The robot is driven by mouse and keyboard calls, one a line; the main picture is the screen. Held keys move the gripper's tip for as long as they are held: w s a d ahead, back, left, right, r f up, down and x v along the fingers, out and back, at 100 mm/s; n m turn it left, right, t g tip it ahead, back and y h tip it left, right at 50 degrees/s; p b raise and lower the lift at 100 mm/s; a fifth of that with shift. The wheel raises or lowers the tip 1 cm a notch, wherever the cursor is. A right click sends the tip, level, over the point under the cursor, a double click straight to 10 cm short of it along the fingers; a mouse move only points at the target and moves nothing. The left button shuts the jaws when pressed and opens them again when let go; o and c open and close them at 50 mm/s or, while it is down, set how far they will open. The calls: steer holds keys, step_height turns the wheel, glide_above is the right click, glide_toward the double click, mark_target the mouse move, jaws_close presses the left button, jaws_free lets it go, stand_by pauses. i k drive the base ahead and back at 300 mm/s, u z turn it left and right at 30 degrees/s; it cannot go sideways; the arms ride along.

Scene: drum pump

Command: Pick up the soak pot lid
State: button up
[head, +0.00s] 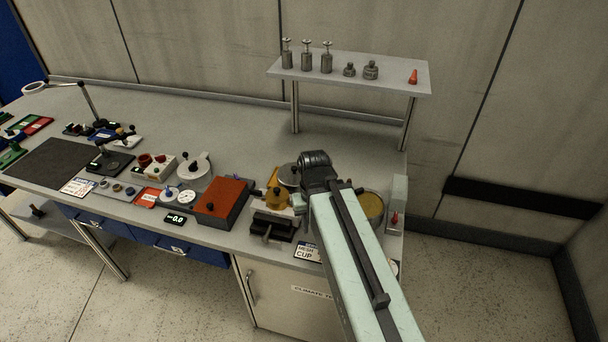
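I cannot tell for sure which thing is the soak pot lid. A grey round piece (289,174) on the bench, just left of my arm's dark end, may be the pot or its lid; my arm partly hides it. My gripper (318,168) is at the far end of my pale green arm, above the right part of the bench. Its fingers are hidden, so its opening and anything in it do not show.
A yellow piece (277,196), a dark vise-like block (272,225) and a red-topped box (225,199) stand left of my arm. A yellowish round dish (372,206) is right of it. A raised shelf (345,75) with metal weights stands behind. The bench's back middle is clear.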

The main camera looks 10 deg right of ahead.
mark_target(288, 176)
steer(key=u, duration=2.6)
steer(key=i, duration=1.65)
steer(key=z, duration=2.4)
steer(key=i, duration=1)
